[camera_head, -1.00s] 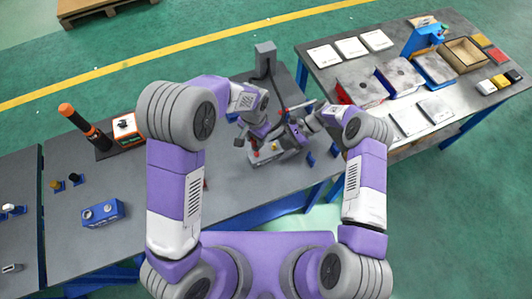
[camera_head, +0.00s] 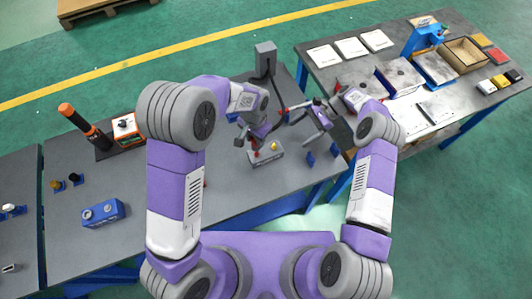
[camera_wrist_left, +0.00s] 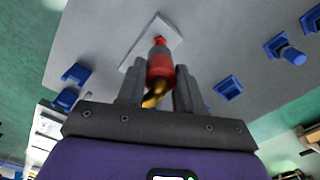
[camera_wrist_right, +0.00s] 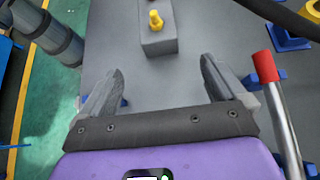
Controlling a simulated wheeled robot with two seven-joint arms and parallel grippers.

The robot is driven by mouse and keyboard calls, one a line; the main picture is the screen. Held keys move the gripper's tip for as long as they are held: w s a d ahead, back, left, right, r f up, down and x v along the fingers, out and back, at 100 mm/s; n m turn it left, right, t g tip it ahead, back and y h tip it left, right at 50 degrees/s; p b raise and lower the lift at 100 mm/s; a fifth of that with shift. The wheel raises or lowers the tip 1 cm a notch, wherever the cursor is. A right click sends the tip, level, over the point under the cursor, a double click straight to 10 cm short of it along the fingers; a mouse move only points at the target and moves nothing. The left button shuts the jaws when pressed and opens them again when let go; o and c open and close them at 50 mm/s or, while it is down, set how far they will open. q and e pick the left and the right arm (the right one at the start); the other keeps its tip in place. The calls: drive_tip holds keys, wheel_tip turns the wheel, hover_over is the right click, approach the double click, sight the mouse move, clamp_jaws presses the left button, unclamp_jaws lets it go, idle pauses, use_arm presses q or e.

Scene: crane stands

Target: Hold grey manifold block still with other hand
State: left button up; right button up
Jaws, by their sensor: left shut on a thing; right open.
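The grey manifold block (camera_head: 267,158) lies on the grey bench, with a red fitting and a yellow fitting (camera_head: 274,146) on top. In the right wrist view the block (camera_wrist_right: 158,42) is beyond the fingers, its yellow fitting upright. My left gripper (camera_head: 250,142) is over the block's left end. In the left wrist view it (camera_wrist_left: 158,85) is shut on a red fitting (camera_wrist_left: 159,64) with a gold-coloured part; the block's pale top shows behind. Whether this fitting is seated cannot be told. My right gripper (camera_wrist_right: 163,80) is open and empty, apart from the block.
A grey post (camera_head: 265,60) stands behind the block. A red-tipped metal rod (camera_wrist_right: 275,105) is close beside my right gripper. Blue holders (camera_wrist_left: 228,88) stand around the bench. A blue box (camera_head: 103,213) is at left. The bench front is mostly clear.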

drive_tip(key=shift+v, duration=0.75)
use_arm(q)
drive_tip(key=shift+r, duration=0.2)
drive_tip(key=shift+r+p, duration=1.45)
drive_tip(key=shift+r, duration=0.4)
use_arm(e)
wheel_tip(320, 180, up, 3)
drive_tip(key=shift+d, duration=0.1)
